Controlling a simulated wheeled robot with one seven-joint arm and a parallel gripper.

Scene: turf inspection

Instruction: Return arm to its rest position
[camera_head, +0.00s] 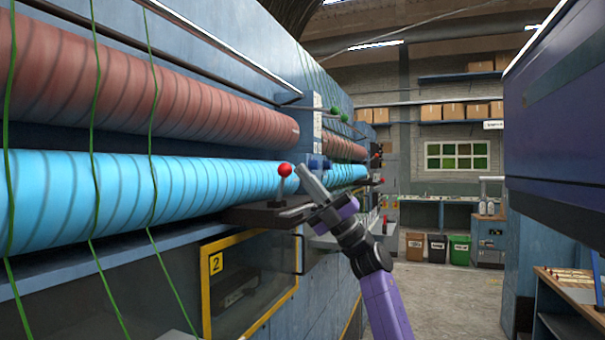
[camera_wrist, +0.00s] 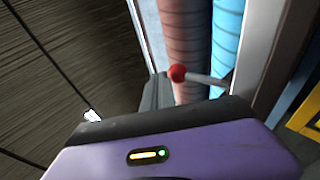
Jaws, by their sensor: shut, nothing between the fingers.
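My purple arm reaches up from the bottom of the head view. My gripper (camera_head: 301,170) is at its end, pointing up and left toward the machine. Its fingers are shut with nothing between them. A lever with a red ball knob (camera_head: 285,169) stands on a dark ledge (camera_head: 262,215) just left of the fingertips. In the head view the knob and the fingertips look close; I cannot tell whether they touch. The red knob also shows in the wrist view (camera_wrist: 177,72), just beyond the dark gripper body (camera_wrist: 155,95).
The blue machine has a red roller (camera_head: 100,85) above a cyan roller (camera_head: 120,195), with green strands hanging in front. A yellow-framed window (camera_head: 250,280) marked 2 sits below. A dark blue machine (camera_head: 560,120) stands at right. The grey aisle floor (camera_head: 450,300) between is clear, with bins (camera_head: 437,249) beyond.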

